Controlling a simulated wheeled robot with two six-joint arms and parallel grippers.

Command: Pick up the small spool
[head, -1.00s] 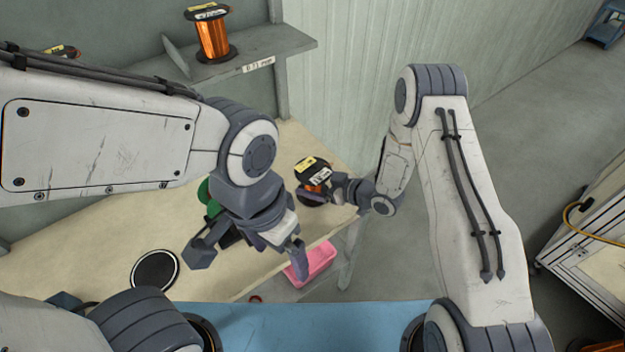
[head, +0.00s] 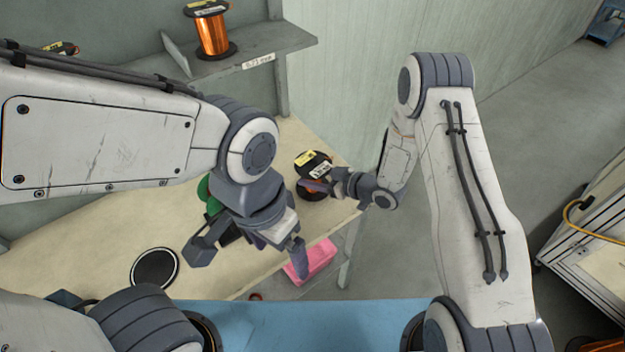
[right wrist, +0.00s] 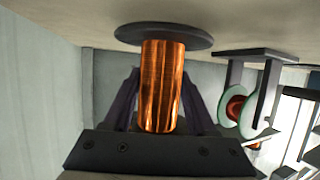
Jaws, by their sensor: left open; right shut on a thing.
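The small spool (head: 318,172), copper wire between black flanges with a yellow label on top, is at the right end of the bench. My right gripper (head: 318,186) is shut on it from the right, partly covering the wire. In the right wrist view the copper winding (right wrist: 160,85) sits between the fingers, with a flange beyond them near the bench surface. I cannot tell whether that flange touches the bench. My left gripper (head: 248,257) is open and empty, above the bench's front edge.
A larger copper spool (head: 212,34) stands on the grey shelf (head: 262,50) above the bench (head: 100,225). A black disc (head: 155,268) lies at the bench's front left. A pink bin (head: 312,260) is below the front edge. Something green (head: 205,192) is partly hidden behind my left arm.

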